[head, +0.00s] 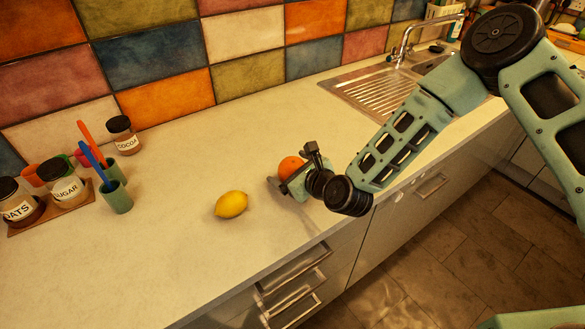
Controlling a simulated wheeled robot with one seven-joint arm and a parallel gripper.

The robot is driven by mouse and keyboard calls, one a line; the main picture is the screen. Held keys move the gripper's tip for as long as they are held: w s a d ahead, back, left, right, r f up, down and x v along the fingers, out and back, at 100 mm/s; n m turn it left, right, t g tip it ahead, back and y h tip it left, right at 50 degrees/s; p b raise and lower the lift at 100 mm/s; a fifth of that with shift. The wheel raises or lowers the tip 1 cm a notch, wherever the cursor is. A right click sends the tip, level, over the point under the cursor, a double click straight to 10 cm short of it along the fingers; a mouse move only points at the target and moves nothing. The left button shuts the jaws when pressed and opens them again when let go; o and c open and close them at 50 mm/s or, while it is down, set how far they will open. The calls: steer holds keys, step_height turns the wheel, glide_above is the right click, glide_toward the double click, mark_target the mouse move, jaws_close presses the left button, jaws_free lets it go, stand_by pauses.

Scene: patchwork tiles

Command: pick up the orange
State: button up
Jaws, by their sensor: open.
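The orange (290,166) rests on the pale countertop, partly hidden behind my gripper. My gripper (279,183) is low over the counter at the orange, on its near side. Its jaws are open. The frame does not show clearly whether the orange lies between the fingers or just beyond them, or whether they touch it.
A lemon (231,205) lies on the counter left of my gripper. A green cup with utensils (117,197), a cocoa jar (124,136) and a wooden board (52,221) with jars stand at the left. A sink with drainer (365,88) is at the back right.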

steer(key=c, duration=1.2)
